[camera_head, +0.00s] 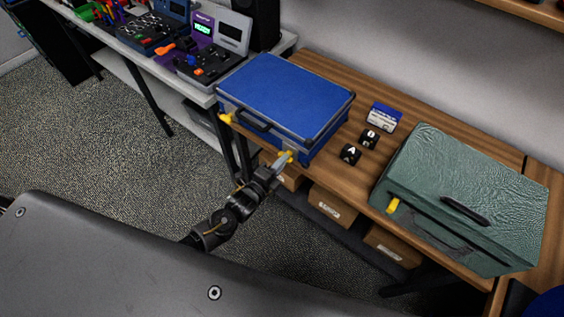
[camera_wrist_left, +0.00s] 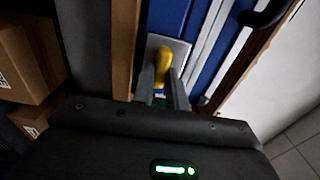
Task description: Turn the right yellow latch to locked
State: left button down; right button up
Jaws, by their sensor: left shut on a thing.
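A blue case (camera_head: 285,92) lies closed on the wooden table, with a dark handle (camera_head: 250,120) on its front. Its left yellow latch (camera_head: 226,118) is at the front left corner. Its right yellow latch (camera_head: 286,156) is at the front right, and it also shows in the left wrist view (camera_wrist_left: 162,66) against a pale plate (camera_wrist_left: 178,50). My left gripper (camera_head: 281,164) is shut on the right yellow latch; its fingers show in the left wrist view (camera_wrist_left: 165,92) and partly hide the latch. My right gripper is not in view.
A green case (camera_head: 470,180) with a yellow latch (camera_head: 393,205) stands at the right. Two black lettered cubes (camera_head: 350,154) and a small blue-white box (camera_head: 383,117) sit between the cases. Cardboard boxes (camera_head: 333,203) are below the table. A bench with electronics (camera_head: 200,60) stands at the left.

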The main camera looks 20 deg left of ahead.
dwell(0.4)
pick_arm(q)
jog(key=c, duration=1.4)
grip_release()
jog(key=b+v, duration=0.2)
jog(key=v, duration=0.9)
jog(key=shift+w+f, duration=0.1)
